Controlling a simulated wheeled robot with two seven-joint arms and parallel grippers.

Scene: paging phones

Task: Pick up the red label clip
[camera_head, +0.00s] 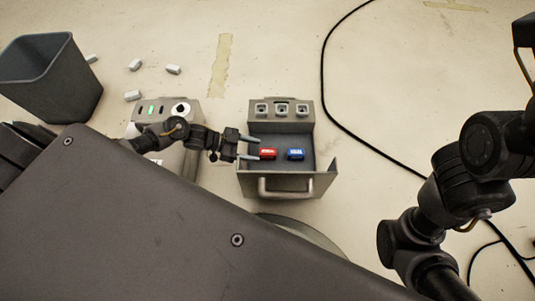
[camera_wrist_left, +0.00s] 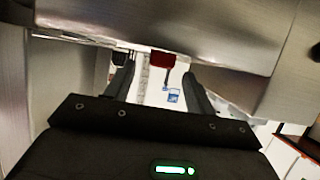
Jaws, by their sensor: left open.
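The red label clip (camera_head: 268,154) lies in the open grey drawer-like tray (camera_head: 328,176), to the left of a blue clip (camera_head: 295,154). My left gripper (camera_head: 259,148) reaches in from the left over the tray's left side. Its two fingers are apart and point at the red clip, with the lower fingertip very close to it. Touching or not, I cannot tell. In the left wrist view a red block, likely the red label clip (camera_wrist_left: 163,60), shows beyond and between the open fingertips (camera_wrist_left: 158,68). My right arm shows at the right; its gripper is out of view.
Behind the tray a raised grey panel (camera_head: 285,125) has several square sockets. A grey device (camera_head: 151,115) with a green light stands left. A dark bin (camera_head: 55,75) and several small white blocks (camera_head: 173,69) are farther left. A black cable (camera_head: 323,85) crosses the floor.

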